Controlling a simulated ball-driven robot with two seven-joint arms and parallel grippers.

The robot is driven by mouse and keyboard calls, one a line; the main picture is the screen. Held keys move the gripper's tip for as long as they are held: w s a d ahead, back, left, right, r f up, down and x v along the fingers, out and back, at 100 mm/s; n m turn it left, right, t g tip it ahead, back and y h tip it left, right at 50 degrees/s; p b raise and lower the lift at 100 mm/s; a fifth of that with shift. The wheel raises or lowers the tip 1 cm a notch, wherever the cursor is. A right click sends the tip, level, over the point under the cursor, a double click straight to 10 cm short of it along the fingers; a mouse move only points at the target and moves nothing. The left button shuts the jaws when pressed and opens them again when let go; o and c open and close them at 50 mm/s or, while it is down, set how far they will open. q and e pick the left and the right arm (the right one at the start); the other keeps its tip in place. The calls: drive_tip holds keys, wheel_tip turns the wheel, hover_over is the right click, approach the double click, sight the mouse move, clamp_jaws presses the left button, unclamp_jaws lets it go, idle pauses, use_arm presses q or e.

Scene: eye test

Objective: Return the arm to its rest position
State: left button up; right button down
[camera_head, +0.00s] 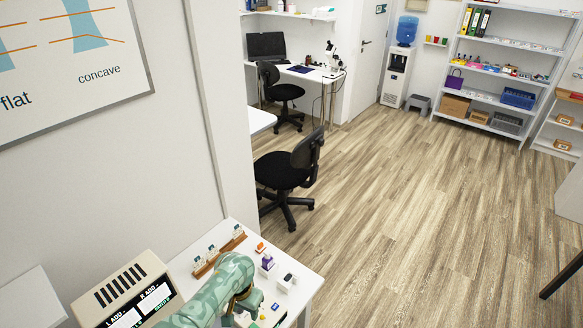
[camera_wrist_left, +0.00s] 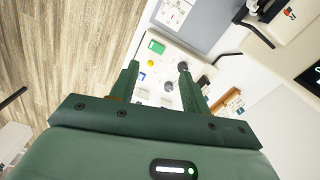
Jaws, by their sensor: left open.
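My left arm (camera_head: 210,296), patterned in green, comes in from the bottom left over a small white table. My left gripper (camera_head: 245,306) is at its end, dark and partly hidden behind the arm in the head view. In the left wrist view the gripper (camera_wrist_left: 158,72) shows two green fingers spread apart, with nothing held between them. Small items on the table show beyond the fingers. My right gripper is not in either view.
The white table (camera_head: 309,285) bears a wooden rack (camera_head: 219,253), a purple item (camera_head: 267,263) and other small things. A beige device (camera_head: 127,291) stands left of the arm. A black chair (camera_head: 288,172) is behind the table. Wood floor (camera_head: 420,190) lies free to the right.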

use_arm(q)
drive_tip(key=s+a+f, duration=0.3)
drive_tip(key=s+f, duration=0.3)
drive_tip(key=s, duration=0.4)
drive_tip(key=s+a+f+n, duration=0.1)
drive_tip(key=s+a+f, duration=0.2)
drive_tip(key=s+f, duration=0.45)
drive_tip(key=s+a+f, duration=0.3)
drive_tip(key=s+f, duration=0.2)
drive_tip(key=s, duration=0.6)
drive_tip(key=s+a+f+t, duration=0.1)
drive_tip(key=s+a+f, duration=0.15)
drive_tip(key=s, duration=1.15)
wheel_tip(320, 180, down, 27)
drive_tip(key=s+b, duration=0.1)
drive_tip(key=b, duration=2.7)
drive_tip(key=shift+s+a, duration=0.25)
drive_tip(key=shift+a, duration=0.1)
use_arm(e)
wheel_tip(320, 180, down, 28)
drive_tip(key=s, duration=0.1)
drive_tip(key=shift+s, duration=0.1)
use_arm(q)
drive_tip(key=shift+c, duration=1.2)
drive_tip(key=shift+s, duration=0.1)
